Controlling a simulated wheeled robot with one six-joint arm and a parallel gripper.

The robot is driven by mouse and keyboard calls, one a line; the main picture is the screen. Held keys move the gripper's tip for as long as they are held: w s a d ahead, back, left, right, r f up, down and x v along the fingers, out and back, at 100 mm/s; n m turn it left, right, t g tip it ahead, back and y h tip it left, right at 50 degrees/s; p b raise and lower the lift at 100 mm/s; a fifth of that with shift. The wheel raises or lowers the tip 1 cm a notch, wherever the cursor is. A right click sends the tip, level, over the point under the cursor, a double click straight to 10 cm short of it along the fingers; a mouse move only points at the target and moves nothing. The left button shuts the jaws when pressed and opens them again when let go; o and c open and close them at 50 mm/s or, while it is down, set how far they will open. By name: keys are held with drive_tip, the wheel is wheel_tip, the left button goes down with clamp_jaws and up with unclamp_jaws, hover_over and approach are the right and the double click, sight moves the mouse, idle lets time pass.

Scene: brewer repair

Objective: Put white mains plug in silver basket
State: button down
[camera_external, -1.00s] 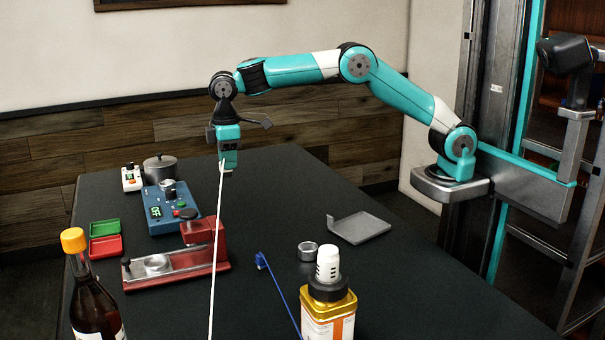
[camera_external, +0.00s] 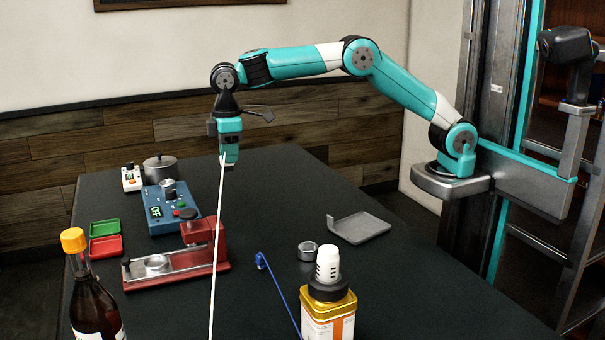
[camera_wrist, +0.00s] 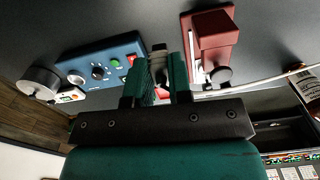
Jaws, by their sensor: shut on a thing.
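My gripper (camera_external: 229,162) is raised above the table's far part, pointing down, shut on the white mains plug. A small round silver cup (camera_external: 307,252) stands on the table, right of and nearer than the gripper.
The red press (camera_external: 205,250), blue control box (camera_external: 165,208), green and red trays (camera_external: 105,238), and a lidded pot (camera_external: 160,168) stand left.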

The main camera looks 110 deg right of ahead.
drive_tip(key=s+a+f+p, duration=0.4)
drive_tip(key=s+a+p, duration=0.2)
drive_tip(key=s+a, duration=0.15)
drive_tip(key=s+a+f+p, duration=0.3)
drive_tip(key=s+a+p, duration=0.2)
drive_tip(key=s+a, duration=0.3)
drive_tip(key=shift+n, duration=0.4)
drive_tip(key=f+b, duration=0.2)
drive_tip(key=f, duration=0.1)
drive_tip(key=w+f+b, duration=0.1)
drive_tip(key=f+b, duration=0.1)
drive_tip(key=f, duration=0.1)
drive_tip(key=f+b, duration=0.2)
drive_tip(key=f, duration=0.1)
drive_tip(key=shift+w+a+f+b, duration=0.25)
drive_tip(key=shift+a+f+b, duration=0.05)
drive_tip(key=shift+f+b, duration=0.1)
drive_tip(key=shift+r, duration=0.1)
drive_tip(key=c, duration=1)
unclamp_jaws()
drive_tip(key=shift+o, duration=0.2)
wheel_tip(320, 180, up, 7)
drive_tip(key=p, duration=0.5)
